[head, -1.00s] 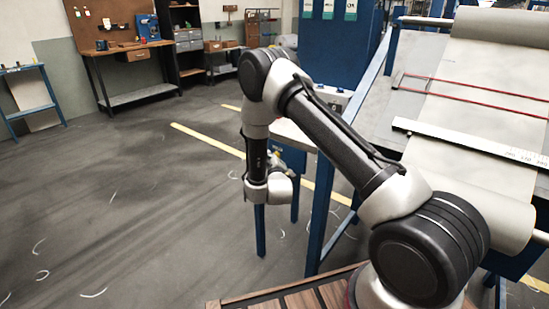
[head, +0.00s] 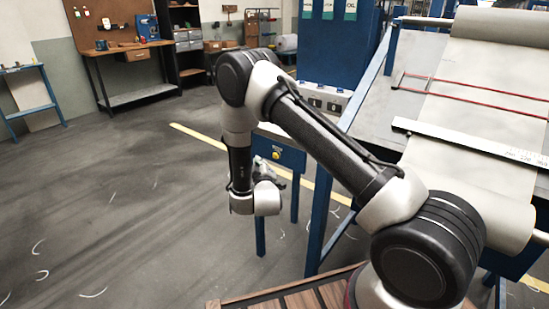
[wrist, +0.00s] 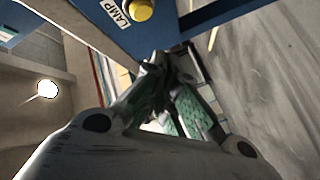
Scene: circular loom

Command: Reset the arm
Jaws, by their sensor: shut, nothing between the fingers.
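My gripper shows in the wrist view (wrist: 158,75), with its fingers drawn together and nothing between them. In the head view my gripper (head: 278,171) is small and partly hidden behind my wrist. It is in front of a blue panel (head: 290,156) with a yellow button (head: 277,155). In the wrist view the button (wrist: 140,9) sits beside a "LAMP" label at the top, near my fingertips. I cannot tell whether the fingers touch the panel; they hold no object.
A blue-framed loom table (head: 375,105) with grey cloth (head: 455,110), red cords and a white ruler (head: 470,143) stands at the right. A wooden slatted platform (head: 290,300) is at the front. A workbench (head: 130,50) stands far left.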

